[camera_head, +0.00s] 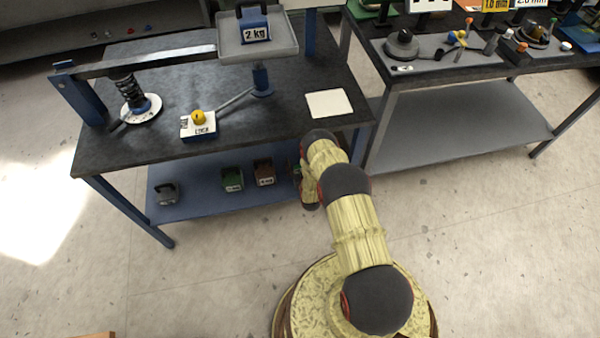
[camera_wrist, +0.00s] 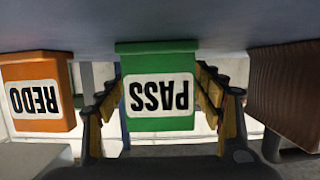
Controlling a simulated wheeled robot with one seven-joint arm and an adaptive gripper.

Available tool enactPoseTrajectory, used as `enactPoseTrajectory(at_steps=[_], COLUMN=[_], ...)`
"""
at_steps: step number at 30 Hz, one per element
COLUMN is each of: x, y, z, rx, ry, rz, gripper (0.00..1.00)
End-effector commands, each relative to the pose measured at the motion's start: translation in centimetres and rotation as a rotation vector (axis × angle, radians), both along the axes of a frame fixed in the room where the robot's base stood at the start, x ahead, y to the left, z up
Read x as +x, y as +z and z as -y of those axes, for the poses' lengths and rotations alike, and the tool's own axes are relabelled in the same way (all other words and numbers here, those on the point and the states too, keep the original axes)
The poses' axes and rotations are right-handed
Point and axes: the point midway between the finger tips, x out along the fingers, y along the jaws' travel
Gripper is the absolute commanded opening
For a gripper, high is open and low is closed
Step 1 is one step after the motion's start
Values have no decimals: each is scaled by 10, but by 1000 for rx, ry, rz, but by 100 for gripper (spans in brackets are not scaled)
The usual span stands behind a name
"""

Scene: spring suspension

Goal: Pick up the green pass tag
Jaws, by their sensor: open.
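The green pass tag (camera_wrist: 160,123) is in the middle of the wrist view, with "PASS" in black on a white label, upside down in the picture. My gripper (camera_wrist: 160,92) is open, one finger to the left of the tag and one to the right. The tag lies between the fingers in the picture; I cannot tell whether either finger touches it. In the head view my arm reaches to the right front corner of the blue-legged table, and I cannot make out the pass tag there.
An orange "REDO" tag (camera_wrist: 38,92) is left of the pass tag and a brown ribbed block (camera_wrist: 288,95) is right of it. The dark tabletop (camera_head: 270,135) bears a lever rig; a blue lower shelf (camera_head: 205,207) holds several blocks.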

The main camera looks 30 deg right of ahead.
Motion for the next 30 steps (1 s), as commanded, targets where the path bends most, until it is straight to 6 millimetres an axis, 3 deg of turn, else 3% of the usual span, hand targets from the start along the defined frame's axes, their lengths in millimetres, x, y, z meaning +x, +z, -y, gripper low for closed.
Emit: enactPoseTrajectory(at_steps=[5,30], x=[0,0], y=[1,1], z=[0,0], rx=[0,0], ry=[0,0], rz=[0,1], gripper=[66,18])
